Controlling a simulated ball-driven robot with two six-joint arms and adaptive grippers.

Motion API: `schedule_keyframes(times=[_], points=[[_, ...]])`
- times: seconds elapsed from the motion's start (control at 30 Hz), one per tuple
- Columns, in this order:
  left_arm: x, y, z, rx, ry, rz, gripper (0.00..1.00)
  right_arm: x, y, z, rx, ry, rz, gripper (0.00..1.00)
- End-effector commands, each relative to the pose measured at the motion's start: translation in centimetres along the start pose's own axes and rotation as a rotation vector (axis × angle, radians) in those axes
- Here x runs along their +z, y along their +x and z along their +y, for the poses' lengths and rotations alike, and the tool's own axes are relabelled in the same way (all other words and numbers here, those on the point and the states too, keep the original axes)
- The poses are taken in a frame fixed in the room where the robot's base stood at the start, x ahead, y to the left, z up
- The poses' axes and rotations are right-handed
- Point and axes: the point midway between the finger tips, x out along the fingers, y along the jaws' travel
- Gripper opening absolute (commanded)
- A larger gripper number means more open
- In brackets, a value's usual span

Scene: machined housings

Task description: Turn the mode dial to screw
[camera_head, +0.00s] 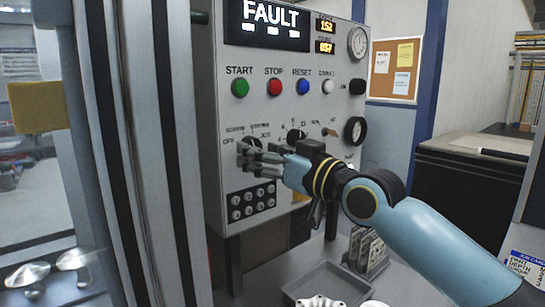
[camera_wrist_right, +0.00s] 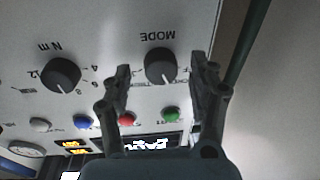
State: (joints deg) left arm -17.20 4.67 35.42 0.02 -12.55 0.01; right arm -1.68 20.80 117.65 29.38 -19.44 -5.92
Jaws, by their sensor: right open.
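In the head view the dial (camera_head: 254,141) is partly hidden behind my right gripper (camera_head: 245,156). In the right wrist view the open fingers of my right gripper (camera_wrist_right: 161,72) stand on either side of the dial, with a gap visible on both sides. I cannot tell how deep the fingertips reach. My left gripper is not in view.
The grey control panel (camera_head: 227,120) shows FAULT on its screen (camera_head: 266,24). Green, red, blue and white buttons sit above the dials. A second black dial (camera_wrist_right: 61,76), marked N m, is beside the mode dial. A grey tray (camera_head: 325,281) lies below.

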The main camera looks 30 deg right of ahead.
Motion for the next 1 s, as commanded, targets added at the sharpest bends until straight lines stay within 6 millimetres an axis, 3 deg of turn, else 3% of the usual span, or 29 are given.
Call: schedule_keyframes(times=[0.2,0.4,1.0], points=[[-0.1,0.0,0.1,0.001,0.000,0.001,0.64,0.1,-4.0,-0.1,-0.005,-0.006,-0.005,0.60],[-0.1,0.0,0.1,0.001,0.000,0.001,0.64,0.1,-5.6,0.0,0.000,-0.004,-0.002,0.60],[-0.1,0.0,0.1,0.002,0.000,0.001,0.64,0.0,-6.2,-0.1,-0.002,0.000,0.000,0.60]])
